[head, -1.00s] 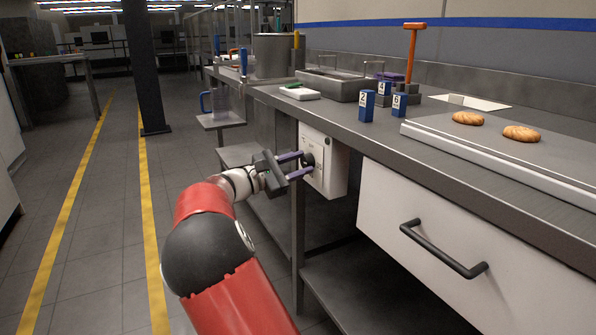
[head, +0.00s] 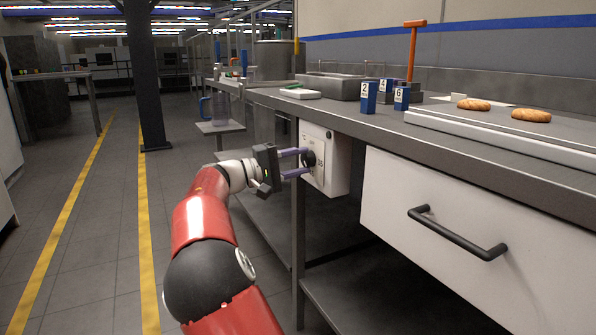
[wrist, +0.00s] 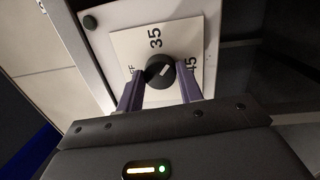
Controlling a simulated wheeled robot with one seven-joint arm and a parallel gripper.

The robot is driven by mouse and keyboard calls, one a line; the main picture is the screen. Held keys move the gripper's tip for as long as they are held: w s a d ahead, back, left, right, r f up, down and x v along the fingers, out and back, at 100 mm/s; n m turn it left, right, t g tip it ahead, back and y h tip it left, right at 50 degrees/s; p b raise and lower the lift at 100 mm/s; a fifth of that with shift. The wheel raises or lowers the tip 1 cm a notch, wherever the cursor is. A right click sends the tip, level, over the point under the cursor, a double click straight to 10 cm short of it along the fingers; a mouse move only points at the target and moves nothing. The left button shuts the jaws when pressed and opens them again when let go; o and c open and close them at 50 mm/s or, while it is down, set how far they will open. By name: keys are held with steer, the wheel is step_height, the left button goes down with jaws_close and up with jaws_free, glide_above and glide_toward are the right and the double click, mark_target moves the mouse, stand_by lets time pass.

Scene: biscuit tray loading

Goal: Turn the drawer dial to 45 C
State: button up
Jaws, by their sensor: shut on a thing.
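The drawer dial is a black round knob (wrist: 158,72) on a white plate (wrist: 120,40), part of a white box (head: 338,165) under the counter's edge. In the wrist view the plate reads 35 above the knob, 45 to its right and a partly hidden label ending in F to its left. A short white mark on the knob slants toward upper right, roughly between 35 and 45. My gripper (head: 306,162) is shut on the knob, one purple finger on each side.
A white drawer (head: 480,215) with a black handle (head: 455,235) is to the right of the box. The floor aisle to the left is clear.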

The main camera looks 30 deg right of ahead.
steer(key=m+b, duration=0.1)
steer(key=m, duration=0.2)
steer(key=m+b, duration=0.2)
steer(key=m, duration=0.1)
steer(key=shift+w+f+g+y, duration=0.1)
steer(key=shift+f+g+y, duration=0.1)
steer(key=shift+g+y, duration=0.1)
steer(key=shift+r+m+b, duration=0.15)
steer(key=shift+m+b, duration=0.65)
steer(key=shift+m, duration=1.2)
steer(key=o, duration=1)
steer(key=shift+a, duration=0.1)
steer(key=a, duration=0.2)
steer(key=a+p, duration=0.1)
steer(key=a, duration=0.4)
steer(key=shift+w+a, duration=0.3)
